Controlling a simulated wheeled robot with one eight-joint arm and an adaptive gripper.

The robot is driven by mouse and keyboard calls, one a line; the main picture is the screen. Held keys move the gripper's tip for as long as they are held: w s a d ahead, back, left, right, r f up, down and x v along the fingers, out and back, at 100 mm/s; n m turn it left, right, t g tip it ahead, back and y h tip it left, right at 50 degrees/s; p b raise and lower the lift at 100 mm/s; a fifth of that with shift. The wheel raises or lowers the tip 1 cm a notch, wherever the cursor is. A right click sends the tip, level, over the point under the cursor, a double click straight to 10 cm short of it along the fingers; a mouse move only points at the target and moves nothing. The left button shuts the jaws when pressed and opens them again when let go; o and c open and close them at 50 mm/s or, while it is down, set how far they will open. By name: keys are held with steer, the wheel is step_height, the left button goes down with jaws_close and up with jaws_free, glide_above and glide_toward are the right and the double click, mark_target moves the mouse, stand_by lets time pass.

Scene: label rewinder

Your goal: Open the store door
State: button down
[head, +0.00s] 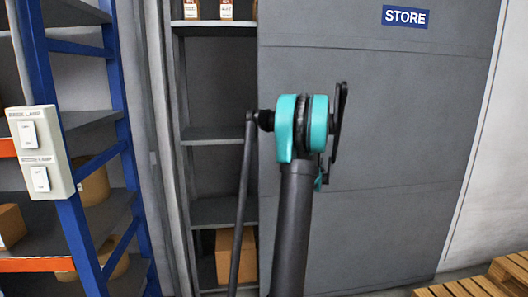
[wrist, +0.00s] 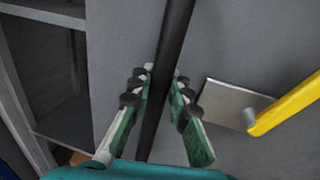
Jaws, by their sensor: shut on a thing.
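The store door (head: 400,150) is a large grey panel under a blue STORE sign (head: 405,16). To the left of its left edge, open shelves (head: 217,133) show. In the wrist view a dark upright bar (wrist: 174,35) stands in front of the door face (wrist: 120,40). My gripper (wrist: 163,76) is shut on this bar, one finger on each side. A yellow handle (wrist: 285,106) on a metal plate (wrist: 226,97) is to the right, apart from the fingers.
A blue-framed rack (head: 95,180) with boxes stands at the left, with a switch box (head: 40,152) on its post. A carton (head: 237,257) sits low on the store shelves. Wooden pallets (head: 470,289) lie at the lower right.

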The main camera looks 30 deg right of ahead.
glide_toward(341, 144)
steer(key=w, duration=0.4)
steer(key=shift+w+d, duration=0.35)
steer(key=shift+w, duration=0.05)
steer(key=c, duration=1.4)
jaws_free()
steer(key=shift+s, duration=0.1)
steer(key=s, duration=0.4)
steer(key=s+a, duration=0.1)
steer(key=s, duration=0.6)
steer(key=shift+s+a, duration=0.2)
steer(key=shift+s, duration=0.15)
